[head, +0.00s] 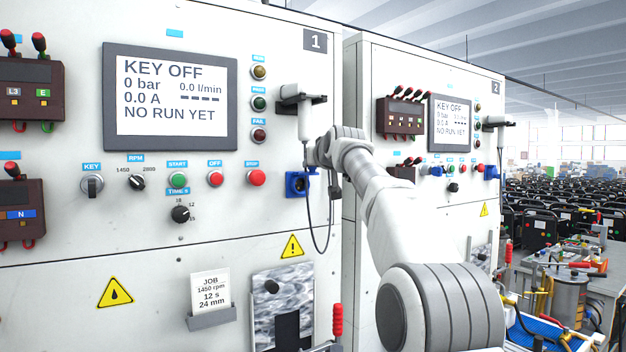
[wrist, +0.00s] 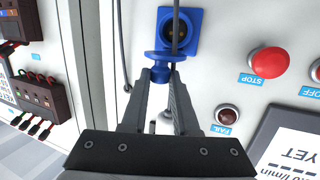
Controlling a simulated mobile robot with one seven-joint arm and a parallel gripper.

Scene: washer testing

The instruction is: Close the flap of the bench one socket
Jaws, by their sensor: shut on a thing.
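The blue bench one socket (head: 296,184) is on the front panel below the number 1, right of the red stop button. In the wrist view the socket (wrist: 180,32) shows its dark round opening uncovered. Its blue flap (wrist: 164,60) stands open, out from the socket's near edge. My gripper (wrist: 166,78) has its fingertips at the flap and is shut on it. In the head view my forearm and wrist hide most of the gripper. A dark cable hangs in front of the socket opening.
The red stop button (wrist: 269,62) and the FAIL lamp (wrist: 228,114) are close to the right of my gripper in the wrist view. A grey holder with a white handheld device (head: 305,103) is above the socket. Bench two (head: 430,90) stands to the right.

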